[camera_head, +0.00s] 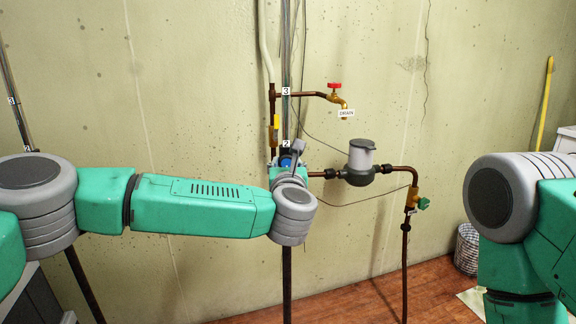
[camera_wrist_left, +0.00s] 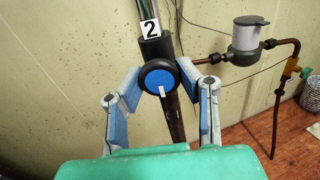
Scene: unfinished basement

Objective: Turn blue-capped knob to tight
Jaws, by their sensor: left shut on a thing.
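The blue-capped knob (camera_wrist_left: 161,77) is a round black knob with a blue face and a white pointer mark, below a white label "2". In the left wrist view the pointer stands close to upright, its lower end tilted slightly. My left gripper (camera_wrist_left: 164,88) has its two blue-padded fingers on either side of the knob, closed on its rim. In the head view only a bit of the blue cap (camera_head: 286,163) shows; my left wrist hides most of the knob and gripper. My right arm is at the right edge; its gripper is out of view.
A red-handled drain tap (camera_head: 334,86) is above right of the knob. A grey-topped meter (camera_head: 361,157) sits on the copper pipe to the right, with a green-handled valve (camera_head: 422,204) beyond. A wire basket (camera_head: 467,248) stands on the floor at right.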

